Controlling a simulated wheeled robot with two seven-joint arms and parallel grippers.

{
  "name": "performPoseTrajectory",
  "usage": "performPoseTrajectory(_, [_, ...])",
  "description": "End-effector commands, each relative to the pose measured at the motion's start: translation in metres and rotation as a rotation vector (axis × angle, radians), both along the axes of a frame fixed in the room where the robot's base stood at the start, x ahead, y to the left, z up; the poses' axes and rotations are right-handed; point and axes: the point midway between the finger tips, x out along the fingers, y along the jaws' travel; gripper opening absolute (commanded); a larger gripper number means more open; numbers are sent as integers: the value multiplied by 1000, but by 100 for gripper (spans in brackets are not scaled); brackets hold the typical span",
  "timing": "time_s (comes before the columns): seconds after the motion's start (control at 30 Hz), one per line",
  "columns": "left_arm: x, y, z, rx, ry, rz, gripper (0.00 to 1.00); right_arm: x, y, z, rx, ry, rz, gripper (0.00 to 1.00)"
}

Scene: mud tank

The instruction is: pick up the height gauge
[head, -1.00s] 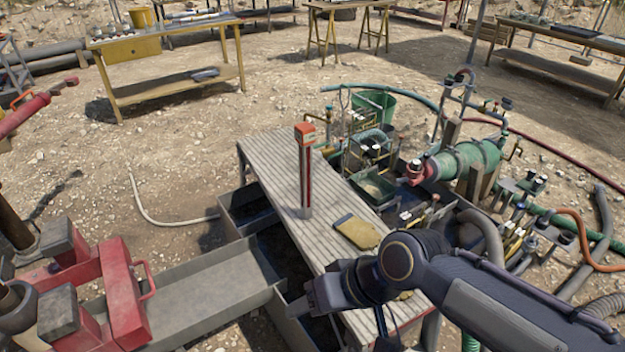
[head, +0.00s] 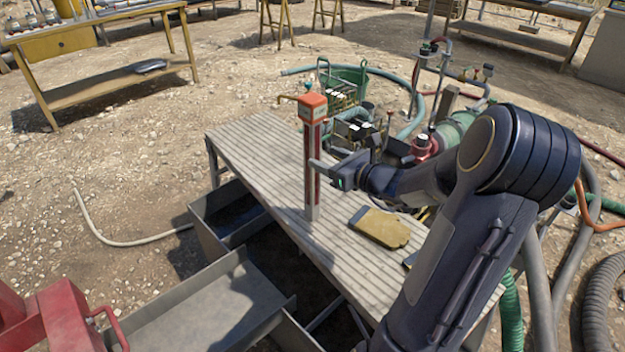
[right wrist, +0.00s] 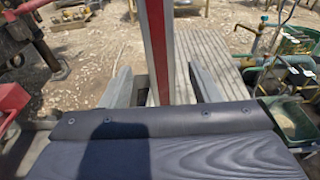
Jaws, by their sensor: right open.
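The height gauge (head: 312,155) stands upright on the slatted bench, a slim grey and red post with an orange-red head on top. In the right wrist view its red-striped post (right wrist: 158,50) rises between the two fingers. My right gripper (head: 328,172) is open, at about the middle of the post, with one finger showing beside it in the head view. In the right wrist view the right gripper (right wrist: 160,85) has a finger on each side of the post, with gaps visible. My left gripper is not in view.
The slatted bench (head: 245,140) is mostly bare around the gauge. A yellow-brown glove (head: 380,228) lies to the gauge's right. Grey metal troughs (head: 205,315) lie below the bench at left. Pumps, hoses and a green basket (head: 345,82) crowd behind and right.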

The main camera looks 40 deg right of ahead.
Motion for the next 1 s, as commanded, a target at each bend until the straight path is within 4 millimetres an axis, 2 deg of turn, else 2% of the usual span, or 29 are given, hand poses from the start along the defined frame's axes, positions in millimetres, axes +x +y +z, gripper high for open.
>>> performPoseTrajectory(0.4, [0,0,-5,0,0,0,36,53,3,-14,-2,-1,4,56])
performPoseTrajectory(0.7, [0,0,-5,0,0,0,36,57,3,-14,-5,1,4,55])
performPoseTrajectory(1.0, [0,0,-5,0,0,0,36,57,3,-14,-5,1,4,16])
